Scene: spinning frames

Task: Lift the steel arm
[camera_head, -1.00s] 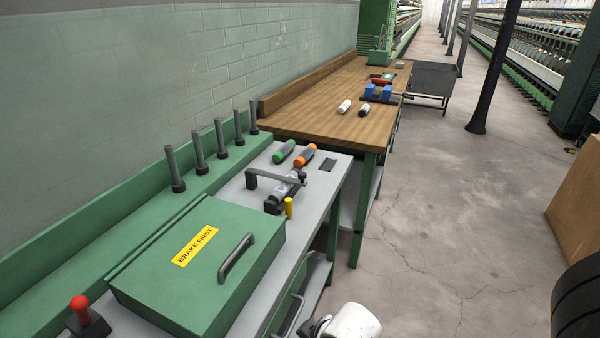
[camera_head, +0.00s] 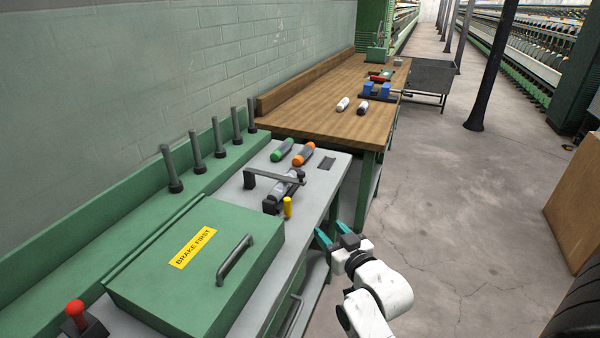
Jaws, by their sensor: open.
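The steel arm (camera_head: 275,178) is a grey bar on the grey bench top, running left to right from a dark block to a dark knob at its right end. It spans over a grey cylinder (camera_head: 284,188) in a dark cradle. A yellow peg (camera_head: 288,207) stands at the cradle's front. My gripper (camera_head: 328,242) has teal fingertips and is open and empty. It is in front of the bench's right edge, to the lower right of the steel arm and apart from it.
A green box (camera_head: 170,288) with a handle and a "BRAKE FIRST" label fills the near bench. Green (camera_head: 283,150) and orange (camera_head: 304,153) bobbins lie behind the steel arm. Several upright pegs line the wall side. A wooden table (camera_head: 330,95) stands beyond.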

